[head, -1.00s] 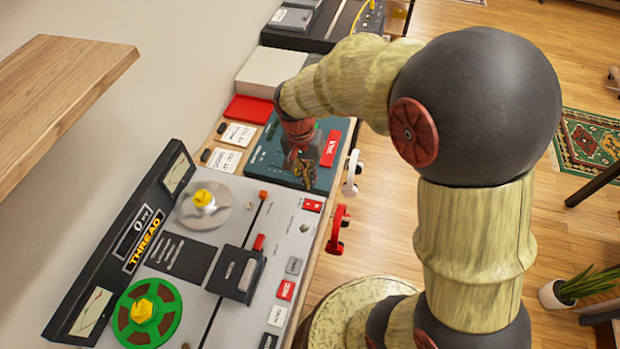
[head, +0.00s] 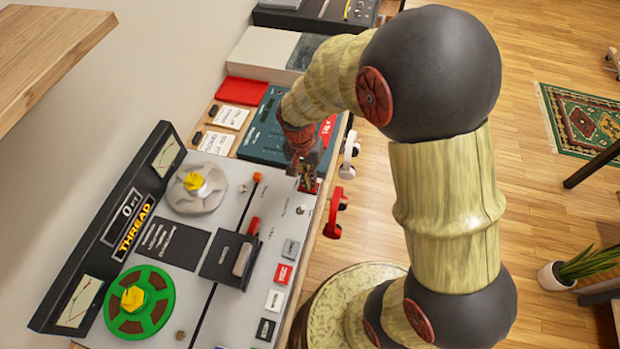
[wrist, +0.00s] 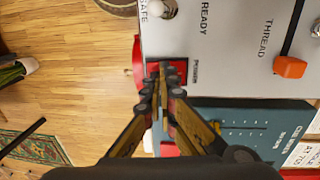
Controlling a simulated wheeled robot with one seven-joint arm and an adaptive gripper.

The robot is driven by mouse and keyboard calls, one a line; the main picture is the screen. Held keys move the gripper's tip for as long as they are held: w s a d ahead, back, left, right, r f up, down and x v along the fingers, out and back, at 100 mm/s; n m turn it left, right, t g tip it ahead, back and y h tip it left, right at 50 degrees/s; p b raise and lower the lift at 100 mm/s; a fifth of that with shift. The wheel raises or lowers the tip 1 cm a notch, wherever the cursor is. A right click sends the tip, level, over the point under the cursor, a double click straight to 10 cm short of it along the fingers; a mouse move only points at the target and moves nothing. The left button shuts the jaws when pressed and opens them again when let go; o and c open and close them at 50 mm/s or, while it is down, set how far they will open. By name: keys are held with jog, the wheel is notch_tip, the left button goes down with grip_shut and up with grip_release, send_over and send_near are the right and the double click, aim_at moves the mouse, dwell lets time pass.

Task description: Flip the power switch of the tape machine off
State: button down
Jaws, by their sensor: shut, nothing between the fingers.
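The tape machine (head: 178,240) has a grey deck with a green reel, a silver reel and a tilted black panel reading "THREAD". Its red power switch (head: 314,186) sits at the far right corner of the deck, partly hidden by my gripper (head: 306,182). In the wrist view the red switch (wrist: 181,68) shows beside the label "POWER", just beyond the tips of my gripper (wrist: 162,72). The fingers are together with nothing between them. The tips overlap the switch's edge in the picture; I cannot tell whether they touch it. The rocker's position is unclear.
A teal device (head: 262,137) lies just beyond the tape machine. White headphones (head: 349,155) and red headphones (head: 336,212) hang at the table's right edge. A wooden shelf (head: 45,55) juts out at upper left.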

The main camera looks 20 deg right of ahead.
jog(key=shift+s+d+f, duration=0.1)
jog(key=shift+d+f, duration=0.05)
jog(key=shift+f, duration=0.2)
jog(key=shift+w+a+r+p, duration=0.1)
jog(key=shift+w+a+p, duration=0.35)
jog(key=shift+a, duration=0.2)
jog(key=shift+w+r+p, duration=0.1)
jog(key=shift+r+p, duration=0.4)
jog(key=shift+r, duration=0.15)
notch_tip(320, 180, up, 13)
jog(key=a+p, duration=0.1)
jog(key=p, duration=0.4)
jog(key=shift+w+a+f, duration=0.2)
jog(key=shift+w+a, duration=0.05)
jog(key=shift+w, duration=0.2)
